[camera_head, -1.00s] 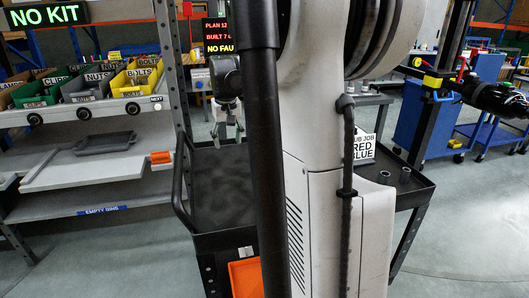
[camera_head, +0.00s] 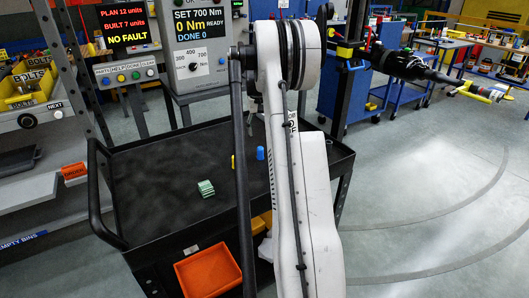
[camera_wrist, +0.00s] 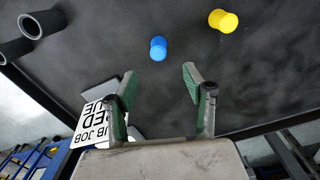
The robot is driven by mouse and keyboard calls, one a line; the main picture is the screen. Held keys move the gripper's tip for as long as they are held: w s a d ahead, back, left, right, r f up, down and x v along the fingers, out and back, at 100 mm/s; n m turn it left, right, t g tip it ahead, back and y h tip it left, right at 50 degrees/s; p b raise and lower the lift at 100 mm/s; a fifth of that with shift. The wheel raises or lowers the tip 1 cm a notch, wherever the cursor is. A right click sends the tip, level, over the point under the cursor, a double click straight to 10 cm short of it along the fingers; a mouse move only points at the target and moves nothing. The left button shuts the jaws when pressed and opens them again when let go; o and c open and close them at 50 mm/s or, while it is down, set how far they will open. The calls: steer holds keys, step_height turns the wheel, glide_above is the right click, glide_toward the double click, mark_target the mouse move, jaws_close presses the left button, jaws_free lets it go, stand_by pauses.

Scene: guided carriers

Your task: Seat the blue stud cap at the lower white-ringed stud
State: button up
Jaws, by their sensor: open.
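The blue stud cap (camera_wrist: 158,48) stands on the black cart top (camera_wrist: 110,45) in the wrist view, just beyond my gripper's fingertips and apart from them. It also shows in the head view (camera_head: 260,153), left of my arm. My gripper (camera_wrist: 158,80) is open and empty, with green pads on its fingers. In the head view it is largely hidden by my arm. I cannot make out a white-ringed stud in either current view.
A yellow cap (camera_wrist: 223,21) stands right of the blue one in the wrist view. Two dark grey cylinders (camera_wrist: 41,23) and a printed sign (camera_wrist: 92,128) are at left.

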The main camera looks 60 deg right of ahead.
mark_target(260, 147)
step_height(260, 147, down, 12)
steer(key=shift+s+d+r, duration=0.1)
steer(key=shift+s, duration=0.05)
steer(key=c, duration=0.9)
